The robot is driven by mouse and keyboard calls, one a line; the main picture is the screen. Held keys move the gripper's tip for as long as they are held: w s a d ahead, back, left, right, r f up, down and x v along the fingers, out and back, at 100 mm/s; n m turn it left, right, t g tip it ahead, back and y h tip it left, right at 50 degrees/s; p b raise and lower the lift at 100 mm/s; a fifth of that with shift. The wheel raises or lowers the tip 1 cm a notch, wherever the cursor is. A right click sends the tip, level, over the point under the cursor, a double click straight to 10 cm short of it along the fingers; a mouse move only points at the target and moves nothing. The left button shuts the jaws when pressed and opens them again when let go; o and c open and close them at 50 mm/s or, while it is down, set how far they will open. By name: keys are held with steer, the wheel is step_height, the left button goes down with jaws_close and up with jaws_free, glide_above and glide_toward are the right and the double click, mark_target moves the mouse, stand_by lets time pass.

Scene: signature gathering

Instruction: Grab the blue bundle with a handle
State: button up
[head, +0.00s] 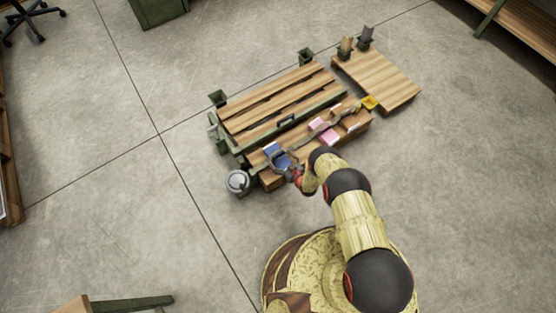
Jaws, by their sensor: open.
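The blue bundle (271,149) lies at the left end of the low wooden ledge along the front of the slatted table. My gripper (281,160) is right at the blue bundle, over its lower right part. Its jaws are open. The gripper covers part of the bundle, and I cannot tell whether the fingers touch it. A handle on the bundle cannot be made out at this size.
Pink bundles (327,132) lie farther right on the wooden ledge (271,182), with a yellow item (369,102) at its right end. A round grey container (237,182) stands left of the ledge. A low wooden platform (385,78) stands at right.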

steer(key=shift+w+a+f, duration=0.4)
steer(key=shift+w+f, duration=0.1)
steer(key=shift+w+a+b, duration=0.15)
steer(key=shift+w+b, duration=0.15)
steer(key=shift+r, duration=0.1)
steer(key=shift+c, duration=0.4)
steer(key=c, duration=1.4)
steer(key=shift+c, duration=0.2)
